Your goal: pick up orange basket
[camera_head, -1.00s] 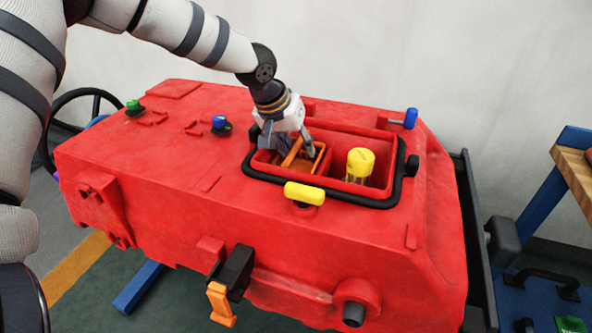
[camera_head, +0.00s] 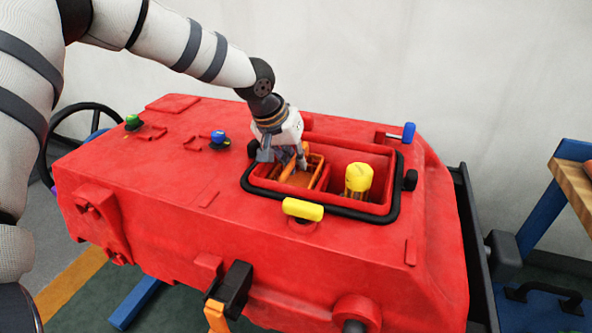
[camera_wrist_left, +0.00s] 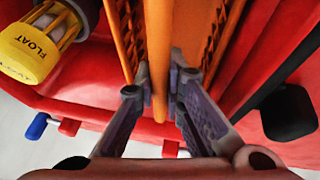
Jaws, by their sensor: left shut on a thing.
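The orange basket (camera_head: 299,179) sits in the left compartment of the open hatch on the red tank (camera_head: 180,190). In the left wrist view its orange middle bar (camera_wrist_left: 158,45) runs between my fingers, with slotted orange walls on both sides. My left gripper (camera_head: 283,157) reaches down into the hatch from above and is shut on the basket's bar. In the left wrist view the fingers (camera_wrist_left: 160,88) flank this bar. The gripper hides part of the basket in the head view. My right gripper is not in view.
A yellow float (camera_head: 358,179) stands in the right compartment, beside the basket. A black rim (camera_head: 345,210) surrounds the hatch. A yellow handle (camera_head: 303,209) is at its front, and a blue-handled valve (camera_head: 408,132) is behind it. A wooden-topped bench (camera_head: 575,175) is at right.

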